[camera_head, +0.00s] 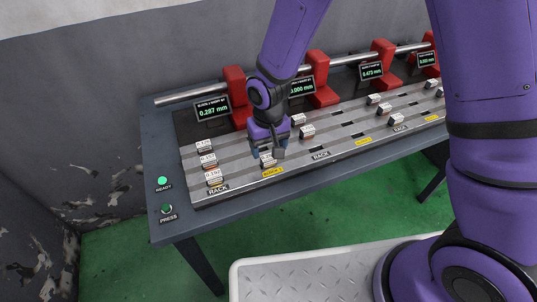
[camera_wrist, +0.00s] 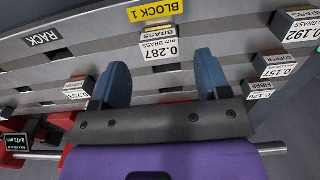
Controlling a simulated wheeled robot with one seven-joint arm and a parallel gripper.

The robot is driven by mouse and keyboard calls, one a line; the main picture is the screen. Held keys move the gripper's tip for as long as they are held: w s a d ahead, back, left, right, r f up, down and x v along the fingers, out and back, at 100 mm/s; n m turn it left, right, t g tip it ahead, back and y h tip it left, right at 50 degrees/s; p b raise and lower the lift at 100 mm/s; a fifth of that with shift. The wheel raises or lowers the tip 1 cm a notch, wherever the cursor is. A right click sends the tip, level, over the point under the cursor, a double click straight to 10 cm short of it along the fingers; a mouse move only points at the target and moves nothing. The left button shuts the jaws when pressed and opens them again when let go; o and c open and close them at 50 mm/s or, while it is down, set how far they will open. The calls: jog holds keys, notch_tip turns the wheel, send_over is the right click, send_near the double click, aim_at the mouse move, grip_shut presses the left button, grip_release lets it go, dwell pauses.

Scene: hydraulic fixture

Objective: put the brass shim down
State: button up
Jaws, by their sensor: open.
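The brass shim (camera_wrist: 158,47) carries a white label reading "0.287 mm BRASS". In the wrist view it sits at the grey bed next to the yellow BLOCK 1 label (camera_wrist: 155,11). My gripper (camera_wrist: 163,75) is open, with one blue finger to each side of the shim's near end and gaps visible on both sides. In the head view my gripper (camera_head: 270,148) is low over the bed, and the shim's label (camera_head: 267,160) shows just below it, partly hidden. The BLOCK 1 label also shows there (camera_head: 272,173). I cannot tell what holds the shim underneath.
A rack column (camera_head: 218,189) at the left holds brass, copper and fibre shims; the brass one (camera_wrist: 300,28) reads 0.192. More shims (camera_head: 307,131) stand to the right. Red clamps (camera_head: 236,92) and a steel bar line the back. A display (camera_head: 212,108) reads 0.287 mm. A READY light (camera_head: 162,181) glows green above a PRESS button (camera_head: 167,209).

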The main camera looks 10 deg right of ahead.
aim_at(268, 157)
jog(key=s+d+r+t, duration=0.1)
jog(key=d+r, duration=0.3)
jog(key=r, duration=0.4)
jog(key=s+d+r+m+t, duration=0.1)
jog(key=d+r, duration=0.4)
jog(key=r, duration=0.3)
jog(key=s+d+r, duration=0.1)
jog(key=d+r, duration=0.3)
jog(key=r, duration=0.4)
jog(key=s+d+r+m+t, duration=0.1)
jog(key=s+d+r, duration=0.3)
jog(key=s, duration=0.3)
jog(key=s+d+r+m+t, duration=0.1)
jog(key=s+d+r+t, duration=0.1)
jog(key=s+d+r, duration=0.3)
jog(key=s+d, duration=0.2)
jog(key=s, duration=0.1)
jog(key=shift+s+d+r, duration=0.3)
jog(key=shift+c, duration=0.5)
